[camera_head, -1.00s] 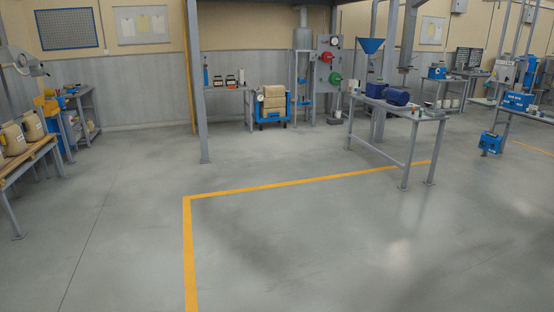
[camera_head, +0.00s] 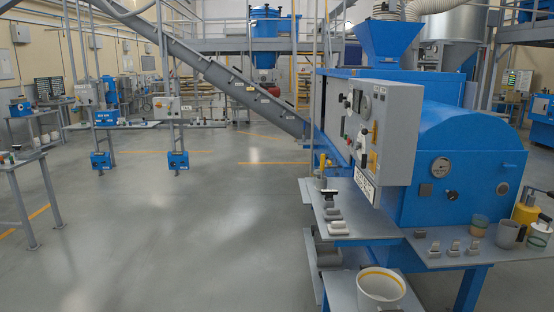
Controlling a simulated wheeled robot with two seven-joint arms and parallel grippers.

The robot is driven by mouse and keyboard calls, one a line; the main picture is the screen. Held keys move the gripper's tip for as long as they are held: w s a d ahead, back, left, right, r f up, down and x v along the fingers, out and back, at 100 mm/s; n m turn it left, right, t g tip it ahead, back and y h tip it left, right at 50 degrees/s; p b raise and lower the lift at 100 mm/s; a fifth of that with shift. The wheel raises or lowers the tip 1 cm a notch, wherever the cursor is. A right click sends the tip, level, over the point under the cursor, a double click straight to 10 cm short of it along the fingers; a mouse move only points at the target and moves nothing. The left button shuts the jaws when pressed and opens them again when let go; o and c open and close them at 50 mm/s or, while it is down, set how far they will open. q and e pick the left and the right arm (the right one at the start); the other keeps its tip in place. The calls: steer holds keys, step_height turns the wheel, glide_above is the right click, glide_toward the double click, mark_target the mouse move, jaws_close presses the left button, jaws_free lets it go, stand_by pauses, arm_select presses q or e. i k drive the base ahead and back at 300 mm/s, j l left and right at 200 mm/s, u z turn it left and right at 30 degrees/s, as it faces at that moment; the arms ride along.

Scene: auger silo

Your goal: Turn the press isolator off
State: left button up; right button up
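A large blue machine (camera_head: 462,165) stands at the right, with a grey control box (camera_head: 385,130) on its near left side. The box's face is seen at a steep angle and carries a round gauge, several knobs or buttons, a yellow part (camera_head: 374,132) and a label plate (camera_head: 364,185) at its lower edge. I cannot tell which control is the press isolator, or its position. Other grey control boxes (camera_head: 166,108) stand farther back at the left. Neither of my grippers is in view.
Grey shelves at the blue machine hold a white pot (camera_head: 380,289), small grey parts (camera_head: 452,247), cups (camera_head: 479,225) and a yellow can (camera_head: 526,208). A sloping grey conveyor (camera_head: 215,72) crosses behind. A bench (camera_head: 22,158) stands at the left. The floor (camera_head: 180,230) at left and centre is clear.

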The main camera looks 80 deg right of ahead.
mark_target(365, 160)
steer(key=z, duration=3.55)
steer(key=i+j+z, duration=0.1)
steer(key=j+z, duration=0.25)
steer(key=i+j+z, duration=0.1)
steer(key=z, duration=0.25)
steer(key=j+z, duration=0.5)
steer(key=j, duration=0.6)
steer(key=j+z, duration=0.2)
steer(key=j, duration=0.55)
steer(key=k+j+z, duration=0.15)
steer(key=j, duration=1.55)
